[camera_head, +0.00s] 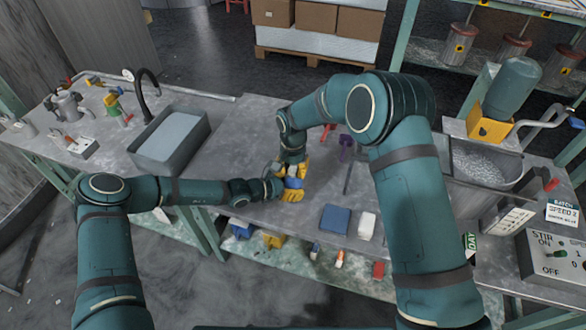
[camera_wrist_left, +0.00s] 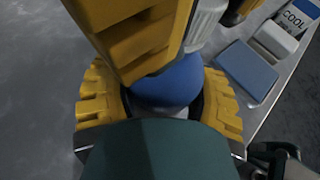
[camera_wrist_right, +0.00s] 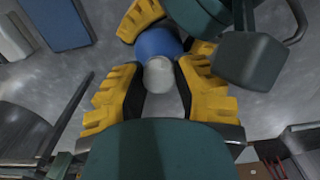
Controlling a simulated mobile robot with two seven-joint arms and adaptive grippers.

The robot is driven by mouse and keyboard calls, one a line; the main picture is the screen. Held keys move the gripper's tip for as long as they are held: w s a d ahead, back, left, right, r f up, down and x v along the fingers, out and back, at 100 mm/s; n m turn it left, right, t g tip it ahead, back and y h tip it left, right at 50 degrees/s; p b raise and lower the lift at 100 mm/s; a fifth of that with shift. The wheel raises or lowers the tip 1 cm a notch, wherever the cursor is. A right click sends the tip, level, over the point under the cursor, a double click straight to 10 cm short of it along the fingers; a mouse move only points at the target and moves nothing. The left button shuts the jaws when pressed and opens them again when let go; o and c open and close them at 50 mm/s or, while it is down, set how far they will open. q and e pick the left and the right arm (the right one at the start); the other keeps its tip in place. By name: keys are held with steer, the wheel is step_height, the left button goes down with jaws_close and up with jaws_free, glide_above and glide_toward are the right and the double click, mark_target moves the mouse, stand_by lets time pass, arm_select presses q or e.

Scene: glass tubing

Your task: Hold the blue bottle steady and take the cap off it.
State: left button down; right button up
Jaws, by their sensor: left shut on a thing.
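The blue bottle (camera_head: 293,183) is near the front edge of the grey bench, largely hidden by yellow gripper fingers. My left gripper (camera_wrist_left: 163,100) is shut on the blue bottle (camera_wrist_left: 168,82), one finger on each side. The white cap (camera_wrist_right: 158,75) is on the bottle in the right wrist view. It also shows in the left wrist view (camera_wrist_left: 205,22), partly behind a yellow finger. My right gripper (camera_wrist_right: 160,78) is open, its fingers either side of the cap with narrow gaps. In the head view it sits above the bottle (camera_wrist_right: 158,43).
A blue block (camera_head: 335,219) and a white block (camera_head: 367,225) lie to the right of the grippers near the bench edge. A purple item (camera_head: 346,146) stands behind. A grey basin (camera_head: 171,140) is on the left. The bench between basin and grippers is clear.

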steer(key=shift+o, duration=0.8)
step_height(320, 180, up, 4)
steer(key=shift+r, duration=0.1)
steer(key=shift+o, duration=0.7)
steer(key=shift+r, duration=0.2)
step_height(320, 180, up, 3)
steer(key=m, duration=0.4)
steer(key=shift+r, duration=0.1)
steer(key=shift+f, duration=3.85)
